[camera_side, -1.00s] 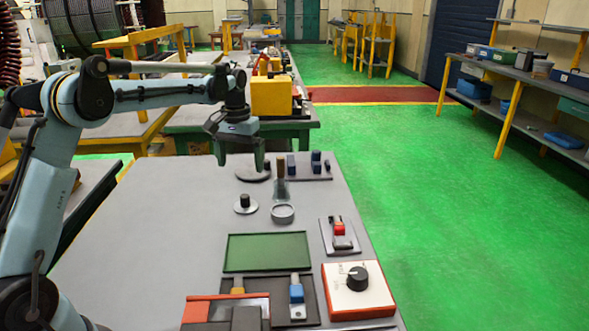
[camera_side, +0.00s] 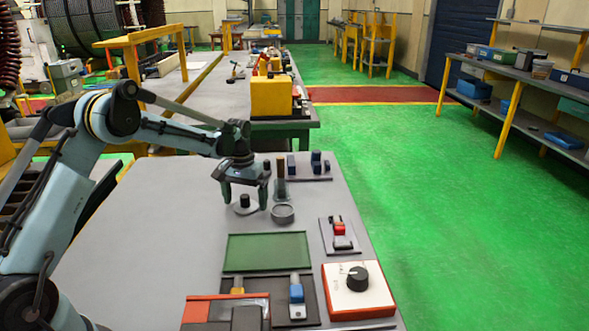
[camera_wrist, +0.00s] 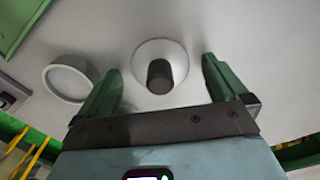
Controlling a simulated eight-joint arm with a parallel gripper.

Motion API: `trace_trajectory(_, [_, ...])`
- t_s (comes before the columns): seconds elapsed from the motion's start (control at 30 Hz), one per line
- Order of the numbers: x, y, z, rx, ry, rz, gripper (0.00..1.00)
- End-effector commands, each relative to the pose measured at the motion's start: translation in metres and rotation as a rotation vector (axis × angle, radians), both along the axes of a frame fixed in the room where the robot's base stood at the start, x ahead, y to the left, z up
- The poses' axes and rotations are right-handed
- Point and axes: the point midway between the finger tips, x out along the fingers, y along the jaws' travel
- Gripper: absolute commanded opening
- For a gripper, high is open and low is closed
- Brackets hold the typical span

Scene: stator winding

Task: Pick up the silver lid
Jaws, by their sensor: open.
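The silver lid (camera_side: 245,209) is a small round disc with a dark knob, lying on the grey table. In the wrist view the lid (camera_wrist: 172,50) shows as a pale round disc, with its dark knob (camera_wrist: 159,76) between the two green fingers. My gripper (camera_side: 245,202) is open and low over the lid, a finger on each side of the knob. In the wrist view my gripper (camera_wrist: 158,80) is empty, and its fingers look apart from the knob. Whether the fingertips reach the table cannot be told.
A grey ring-shaped cup (camera_side: 283,213) stands just right of the lid; it also shows in the wrist view (camera_wrist: 70,78). A green tray (camera_side: 267,252) lies in front. The table's left part is clear.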

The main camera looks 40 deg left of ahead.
Motion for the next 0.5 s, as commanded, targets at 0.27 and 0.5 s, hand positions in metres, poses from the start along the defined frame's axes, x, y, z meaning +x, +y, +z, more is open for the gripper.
trace_trajectory(0.27, [0.0001,0.0001,-0.0016,0.0,0.0,0.0,0.95])
trace_trajectory(0.5, [0.0,0.0001,-0.0014,0.0,0.0,0.0,0.59])
